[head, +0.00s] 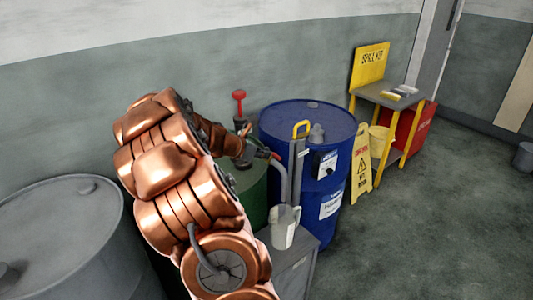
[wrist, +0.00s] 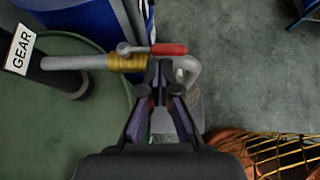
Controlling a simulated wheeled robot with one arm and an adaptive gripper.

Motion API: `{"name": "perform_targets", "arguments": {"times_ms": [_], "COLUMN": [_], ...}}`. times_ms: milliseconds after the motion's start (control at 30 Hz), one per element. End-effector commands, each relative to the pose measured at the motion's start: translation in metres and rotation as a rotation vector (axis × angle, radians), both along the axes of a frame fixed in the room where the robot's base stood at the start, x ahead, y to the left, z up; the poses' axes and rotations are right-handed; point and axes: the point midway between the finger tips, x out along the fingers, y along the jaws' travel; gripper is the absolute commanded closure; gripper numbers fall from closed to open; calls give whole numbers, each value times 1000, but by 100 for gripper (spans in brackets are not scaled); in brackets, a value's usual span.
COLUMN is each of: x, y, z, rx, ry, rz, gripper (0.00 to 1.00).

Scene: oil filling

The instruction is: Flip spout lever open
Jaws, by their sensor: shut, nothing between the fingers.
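The spout lever (wrist: 168,49) has a red grip and lies roughly parallel to the grey spout pipe (wrist: 78,62) in the wrist view. Its pivot is by a brass-coloured fitting (wrist: 127,63). The pipe bends down at its right end. The red grip also shows in the head view (head: 276,155). My gripper (wrist: 160,75) is shut and empty, its fingertips overlapping the pipe just below the red grip in the picture. I cannot tell whether they touch the lever or pipe. In the head view my copper arm hides much of the spout area.
The green drum (head: 252,187) carries a pump with a red handle (head: 239,95). A grey jug (head: 285,227) stands on a grey cabinet (head: 294,262). A blue drum (head: 328,155) is close behind.

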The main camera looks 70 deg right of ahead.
Motion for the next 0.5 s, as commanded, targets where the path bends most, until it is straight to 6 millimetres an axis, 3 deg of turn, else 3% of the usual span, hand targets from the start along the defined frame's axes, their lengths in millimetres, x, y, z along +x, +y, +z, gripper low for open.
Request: {"name": "perform_targets", "arguments": {"times_ms": [167,500], "x": [7,34], "y": [20,58], "z": [22,43], "rx": [0,-1], "ry": [2,-4], "rz": [0,9], "gripper": [100,100]}}
